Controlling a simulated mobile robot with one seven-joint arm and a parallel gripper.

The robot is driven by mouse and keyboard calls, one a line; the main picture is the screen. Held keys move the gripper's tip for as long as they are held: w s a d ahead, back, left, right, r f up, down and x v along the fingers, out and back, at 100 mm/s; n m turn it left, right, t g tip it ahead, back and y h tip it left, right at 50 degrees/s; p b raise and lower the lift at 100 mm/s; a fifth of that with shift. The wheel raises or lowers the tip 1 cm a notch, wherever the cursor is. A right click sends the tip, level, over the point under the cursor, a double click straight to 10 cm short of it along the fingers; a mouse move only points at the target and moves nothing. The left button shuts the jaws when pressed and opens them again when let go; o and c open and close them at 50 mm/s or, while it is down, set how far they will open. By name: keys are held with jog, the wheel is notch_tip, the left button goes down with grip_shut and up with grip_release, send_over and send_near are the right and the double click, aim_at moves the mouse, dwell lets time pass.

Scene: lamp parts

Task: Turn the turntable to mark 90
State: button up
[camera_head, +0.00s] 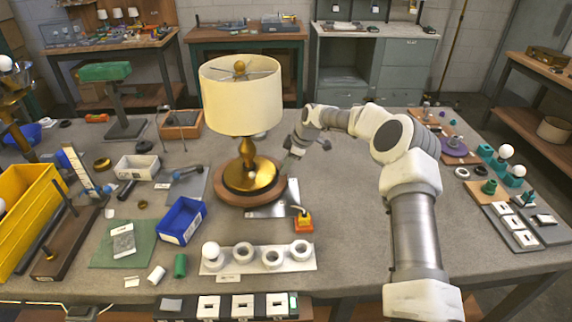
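A round brown wooden turntable (221,194) sits near the middle of the grey table. A lamp with a cream shade (242,96) and a brass base (249,176) stands upright on it. A grey metal plate (270,211) shows under the turntable's front right edge. My arm reaches in from the right, and my gripper (286,167) is at the right side of the turntable, close to its rim. The fingers are small and partly hidden, so I cannot tell their opening or whether they touch. No mark number is readable.
An orange and yellow block with a lever (302,222) stands right of the plate. A blue bin (181,221) is at front left. A white holder strip (302,264) with bulb and rings lies in front. Bare table (345,185) is right of the turntable.

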jog(key=shift+o, duration=0.9)
jog(key=shift+r, duration=0.1)
jog(key=v, duration=1.7)
jog(key=shift+d+r, duration=0.1)
